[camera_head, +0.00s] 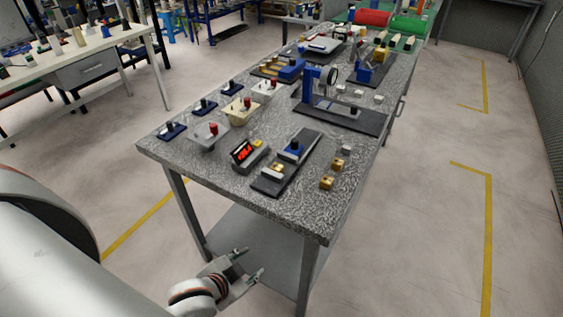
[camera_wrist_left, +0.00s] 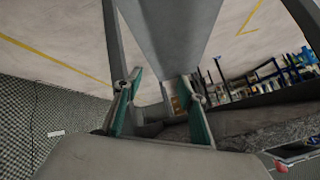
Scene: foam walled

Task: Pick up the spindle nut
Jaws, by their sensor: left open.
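I cannot tell for sure which part is the spindle nut. Two small brass-coloured blocks, one nearer (camera_head: 326,183) and one farther (camera_head: 337,168), lie near the right edge of the speckled grey table (camera_head: 290,216). They are apart from other parts and could be it. My left gripper (camera_head: 248,264) is open and empty, below the tabletop level at the table's near end, in front of the lower shelf. In the left wrist view its two greenish fingers (camera_wrist_left: 162,105) are spread, with table structure behind them. My right gripper is not in view.
A blue fixture (camera_head: 318,82) on a black plate stands farther back. The floor right of the table is clear.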

